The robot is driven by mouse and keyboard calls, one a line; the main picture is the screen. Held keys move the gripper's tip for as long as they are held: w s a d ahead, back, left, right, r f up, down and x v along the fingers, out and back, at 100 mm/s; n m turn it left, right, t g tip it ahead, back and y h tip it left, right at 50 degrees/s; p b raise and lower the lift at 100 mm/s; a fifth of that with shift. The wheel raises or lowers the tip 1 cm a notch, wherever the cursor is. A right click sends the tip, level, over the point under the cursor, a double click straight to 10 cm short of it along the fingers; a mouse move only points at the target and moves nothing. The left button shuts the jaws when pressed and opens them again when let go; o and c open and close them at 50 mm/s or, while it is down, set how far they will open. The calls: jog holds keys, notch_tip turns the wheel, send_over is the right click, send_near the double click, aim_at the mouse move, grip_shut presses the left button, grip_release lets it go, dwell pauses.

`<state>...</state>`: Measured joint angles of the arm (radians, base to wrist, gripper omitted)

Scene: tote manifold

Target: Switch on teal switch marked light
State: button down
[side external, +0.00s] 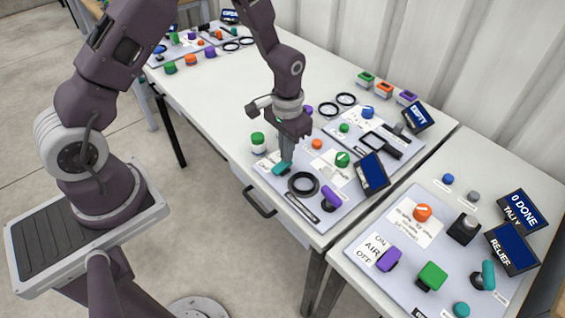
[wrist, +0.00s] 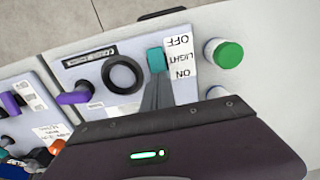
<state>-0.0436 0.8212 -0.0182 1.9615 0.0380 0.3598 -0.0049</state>
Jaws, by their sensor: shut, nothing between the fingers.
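The teal switch (side external: 282,168) sits on the near left part of a grey panel on the white table. In the wrist view the teal switch (wrist: 156,60) stands beside a white label reading OFF, LIGHT and ON, upside down in that picture. The switch is level with the OFF and LIGHT part of the label. My gripper (side external: 286,158) is shut and points down at the switch. In the wrist view its fingertips (wrist: 157,80) are at the switch's edge on the ON side; I cannot tell whether they touch it.
A green-capped white cylinder (side external: 258,143) stands beside the switch. A black ring (side external: 303,183), a purple lever (side external: 331,196) and a blue display (side external: 373,172) are on the same panel. A second table with another panel (side external: 405,270) is at the right. Bare tabletop (side external: 215,85) lies behind.

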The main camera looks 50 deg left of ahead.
jog(key=shift+f, duration=0.55)
jog(key=shift+r, duration=3.55)
notch_tip(320, 180, up, 9)
jog(key=t, duration=0.1)
send_over(279, 168)
jog(key=s+r+t, duration=0.2)
jog(key=s+r, duration=0.5)
jog(key=r, duration=0.3)
jog(key=s+r+t, duration=0.2)
jog(key=s+r, duration=0.1)
jog(key=s, duration=1)
jog(key=shift+d+r+t, duration=0.2)
jog(key=shift+d+t, duration=0.1)
jog(key=shift+d, duration=0.15)
